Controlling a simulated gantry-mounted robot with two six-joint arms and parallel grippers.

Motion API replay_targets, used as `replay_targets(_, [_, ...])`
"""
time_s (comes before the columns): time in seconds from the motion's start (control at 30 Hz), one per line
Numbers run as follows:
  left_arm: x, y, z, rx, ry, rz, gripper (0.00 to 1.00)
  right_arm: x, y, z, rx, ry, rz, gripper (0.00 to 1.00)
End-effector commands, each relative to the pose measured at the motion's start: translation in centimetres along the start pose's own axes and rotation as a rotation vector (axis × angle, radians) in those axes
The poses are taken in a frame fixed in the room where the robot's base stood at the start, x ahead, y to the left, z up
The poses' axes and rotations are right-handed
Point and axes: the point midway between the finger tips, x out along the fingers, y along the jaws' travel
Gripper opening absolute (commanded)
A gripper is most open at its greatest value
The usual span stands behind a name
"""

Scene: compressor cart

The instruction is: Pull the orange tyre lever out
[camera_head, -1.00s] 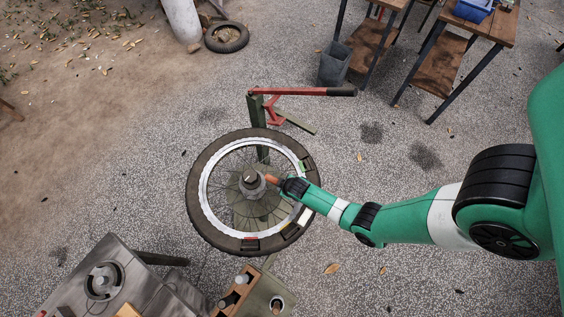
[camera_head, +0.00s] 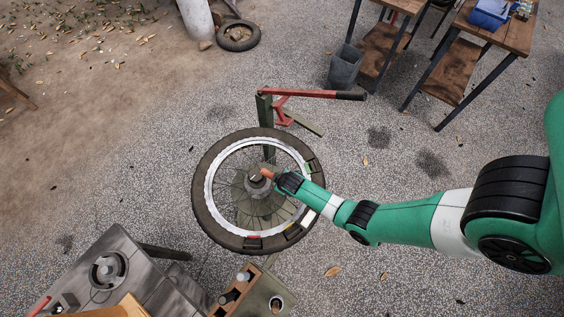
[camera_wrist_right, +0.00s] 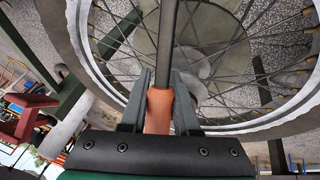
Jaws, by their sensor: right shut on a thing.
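The orange tyre lever (camera_wrist_right: 158,108) shows an orange grip between the two fingers of my right gripper (camera_wrist_right: 160,100) in the right wrist view. A dark straight bar runs on from it toward the top edge. In the head view the lever's orange end (camera_head: 267,173) shows beside the hub, above the spokes. My right gripper (camera_head: 284,181) is shut on it over the right inner part of the wheel. The wheel (camera_head: 203,205), with a dark tyre and silver rim, lies flat on a green stand. My left gripper is out of view.
A red arm with a black handle (camera_head: 320,94) stands behind the wheel. A grey metal table (camera_head: 150,275) and a wooden holder (camera_head: 228,299) are in front. Small red, green and pale pieces sit along the wheel's rim. Open paving lies right of the wheel.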

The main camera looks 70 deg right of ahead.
Motion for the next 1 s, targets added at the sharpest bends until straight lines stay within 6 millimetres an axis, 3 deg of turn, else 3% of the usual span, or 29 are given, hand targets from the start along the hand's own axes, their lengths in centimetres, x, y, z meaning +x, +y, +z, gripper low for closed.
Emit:
replay_targets(0.57, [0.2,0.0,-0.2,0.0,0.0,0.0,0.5,-0.5,0.1,-1.1,0.0,-0.001,0.001,0.0])
replay_targets(1.0, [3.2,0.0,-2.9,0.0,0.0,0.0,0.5,-4.1,1.1,-2.6,0.0,-0.001,0.0,0.0])
